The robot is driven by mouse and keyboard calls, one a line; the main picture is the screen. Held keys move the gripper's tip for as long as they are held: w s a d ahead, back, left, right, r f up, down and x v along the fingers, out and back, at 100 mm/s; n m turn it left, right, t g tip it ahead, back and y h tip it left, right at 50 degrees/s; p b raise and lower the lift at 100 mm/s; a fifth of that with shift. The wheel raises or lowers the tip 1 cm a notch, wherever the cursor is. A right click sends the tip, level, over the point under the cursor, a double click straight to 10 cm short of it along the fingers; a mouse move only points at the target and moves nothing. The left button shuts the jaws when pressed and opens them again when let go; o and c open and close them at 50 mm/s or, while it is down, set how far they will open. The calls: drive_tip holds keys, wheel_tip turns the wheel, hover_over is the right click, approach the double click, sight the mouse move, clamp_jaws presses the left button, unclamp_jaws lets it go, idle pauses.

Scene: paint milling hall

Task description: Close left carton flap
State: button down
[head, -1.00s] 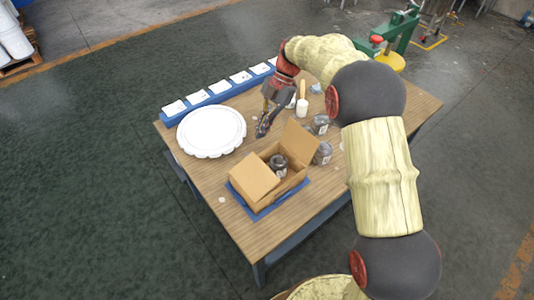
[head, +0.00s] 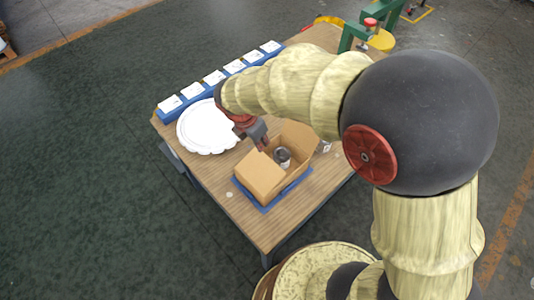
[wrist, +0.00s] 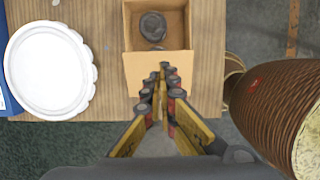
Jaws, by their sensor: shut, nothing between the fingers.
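The open carton (head: 285,182) stands on the table with a dark-lidded jar (head: 283,155) inside. Its left flap (head: 261,177) is folded outward and its right flap (head: 299,139) stands up. My gripper (head: 264,147) is shut and empty at the carton's far left corner, by the flap. In the wrist view, the carton (wrist: 187,20) is at top centre with the jar (wrist: 153,26) in it. The left flap (wrist: 142,72) extends toward my gripper (wrist: 163,68), whose fingertips overlap it in the picture; I cannot tell whether they touch.
A blue mat (head: 296,186) lies under the carton. A white scalloped plate (head: 205,128) and a blue rack (head: 181,107) with white cards are at the left. Bare table (head: 245,215) lies in front.

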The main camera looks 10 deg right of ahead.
sight(272, 161)
drive_tip(key=b+x, duration=0.2)
drive_tip(key=x, duration=1.1)
drive_tip(key=shift+f, duration=0.4)
drive_tip(key=shift+d+f, duration=0.1)
drive_tip(key=shift+f, duration=0.1)
drive_tip(key=x, duration=0.3)
drive_tip(key=shift+w+d+f+p, duration=0.15)
drive_tip(key=shift+d+p, duration=0.1)
drive_tip(key=shift+p, duration=0.1)
drive_tip(key=shift+f, duration=0.1)
